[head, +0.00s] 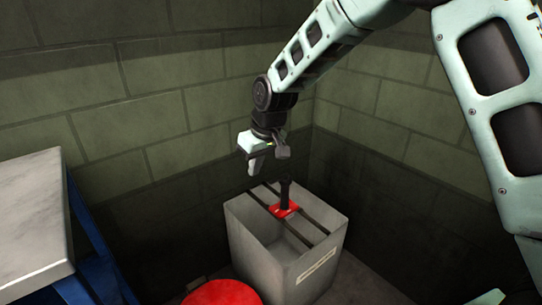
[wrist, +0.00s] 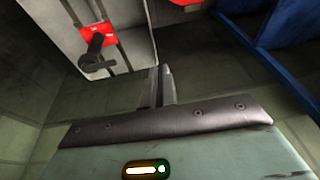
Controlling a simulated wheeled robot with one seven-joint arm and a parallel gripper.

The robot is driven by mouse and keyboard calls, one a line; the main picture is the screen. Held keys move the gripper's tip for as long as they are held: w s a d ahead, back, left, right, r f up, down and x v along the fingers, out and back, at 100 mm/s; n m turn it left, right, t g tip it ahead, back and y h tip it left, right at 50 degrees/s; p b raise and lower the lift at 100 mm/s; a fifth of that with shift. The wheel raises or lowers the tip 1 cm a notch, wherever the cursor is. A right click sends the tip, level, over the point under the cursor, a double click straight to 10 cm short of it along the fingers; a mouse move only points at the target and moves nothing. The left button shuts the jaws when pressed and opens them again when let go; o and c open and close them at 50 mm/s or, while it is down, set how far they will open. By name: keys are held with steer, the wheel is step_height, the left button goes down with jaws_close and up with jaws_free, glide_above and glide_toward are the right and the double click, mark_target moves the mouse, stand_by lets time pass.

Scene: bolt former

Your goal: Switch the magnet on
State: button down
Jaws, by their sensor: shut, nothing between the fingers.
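A red block (head: 285,210), which looks like the magnet, sits on two dark bars across the top of a grey open bin. A black upright handle or lever (head: 285,192) stands on it. In the wrist view the red block (wrist: 97,34) and black lever (wrist: 95,54) show at the upper left. My gripper (head: 254,170) hangs above the bin's back left side, left of the lever and apart from it. In the wrist view its fingers (wrist: 162,84) are together and empty. I cannot tell whether the magnet is on.
The grey bin (head: 318,270) stands near the corner of two block walls. A red round object (head: 222,293) is on the floor in front of it. A grey-topped table (head: 30,215) with blue legs stands at the left. The air around my gripper is free.

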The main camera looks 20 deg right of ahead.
steer(key=t+p, duration=0.1)
steer(key=p, duration=0.2)
glide_above(279, 179)
steer(key=w+a, duration=0.2)
steer(key=a, duration=0.1)
steer(key=f, duration=0.1)
steer(key=shift+d+f+m+h, duration=0.15)
steer(key=shift+d+m+h, duration=0.1)
steer(key=shift+m+h, duration=0.15)
steer(key=shift+f, duration=0.15)
step_height(279, 179, down, 9)
steer(key=b, duration=0.2)
steer(key=shift+s, duration=0.35)
